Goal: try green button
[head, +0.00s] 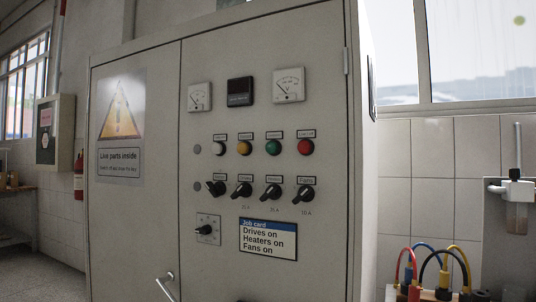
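The green button (273,147) is a round button on the front of a grey control cabinet (140,225). It is in a row between a yellow button (244,148) on its left and a red button (306,147) on its right. A pale button (220,149) is at the left end of the row. Small labels sit above the buttons, too small to read surely. Nothing covers the green button. My gripper is not in view.
Black rotary switches (273,192) sit below the buttons, and meters (289,85) above. A job card (267,239) reads "Drives on, Heaters on, Fans on". A metal handle (166,286) is at lower left. Coloured cables (409,262) stand at right. The space before the buttons looks clear.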

